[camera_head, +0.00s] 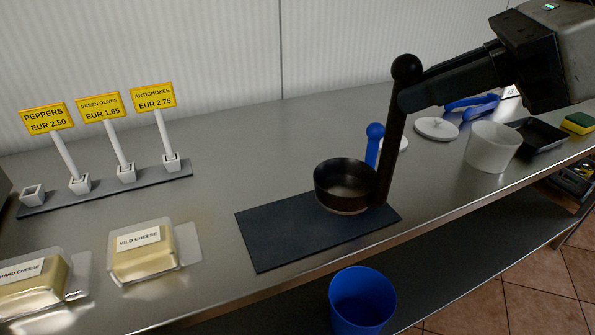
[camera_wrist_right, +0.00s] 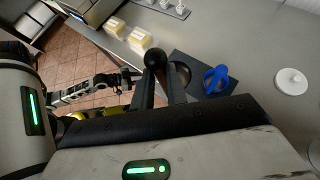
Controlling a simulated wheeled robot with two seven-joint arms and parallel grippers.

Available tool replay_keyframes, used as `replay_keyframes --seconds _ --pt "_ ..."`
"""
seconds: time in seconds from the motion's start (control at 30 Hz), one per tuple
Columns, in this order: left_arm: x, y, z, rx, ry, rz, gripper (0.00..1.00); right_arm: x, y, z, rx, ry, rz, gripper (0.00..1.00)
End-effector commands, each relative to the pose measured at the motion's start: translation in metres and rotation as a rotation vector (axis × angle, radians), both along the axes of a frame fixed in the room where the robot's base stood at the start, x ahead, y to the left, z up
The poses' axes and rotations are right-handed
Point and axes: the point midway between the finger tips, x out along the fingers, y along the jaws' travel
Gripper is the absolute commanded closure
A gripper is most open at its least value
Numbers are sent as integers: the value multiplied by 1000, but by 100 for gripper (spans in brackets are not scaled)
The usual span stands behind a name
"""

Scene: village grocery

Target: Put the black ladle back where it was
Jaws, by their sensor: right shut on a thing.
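The black ladle (camera_head: 388,150) stands upright, with a round knob on top of its long handle and a dark cup at its foot. The cup is at the dark slate mat (camera_head: 275,240), over its right part; I cannot tell whether it touches. My right gripper (camera_head: 403,98) is shut on the handle just below the knob. In the right wrist view, the ladle's knob (camera_wrist_right: 154,57) shows between the fingers. What looks like my left gripper (camera_wrist_right: 125,78) is small and dark there; its jaws are unclear.
A blue knobbed handle (camera_head: 375,135) stands close behind the ladle. A white tub (camera_head: 493,146), white lid (camera_head: 436,128) and black tray (camera_head: 540,134) are to the right. Cheese packs (camera_head: 143,253) and price signs (camera_head: 102,107) are left. A blue bin (camera_head: 362,300) is below the counter's front edge.

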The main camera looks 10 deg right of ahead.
Motion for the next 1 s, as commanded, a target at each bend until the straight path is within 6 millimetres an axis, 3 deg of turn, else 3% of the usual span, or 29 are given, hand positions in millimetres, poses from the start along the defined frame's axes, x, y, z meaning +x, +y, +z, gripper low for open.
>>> replay_keyframes --seconds 0.27,0.43,0.77,1.0 --pt "-9 0 -6 2 37 0 64 49 50 -30 4 6 6 100" --pt "-8 0 -9 1 35 0 64 68 66 -64 4 6 2 100" --pt "-5 0 -6 1 23 1 64 84 82 -91 3 5 2 100" --pt "-4 0 -5 1 21 0 64 84 81 -120 3 3 0 100"
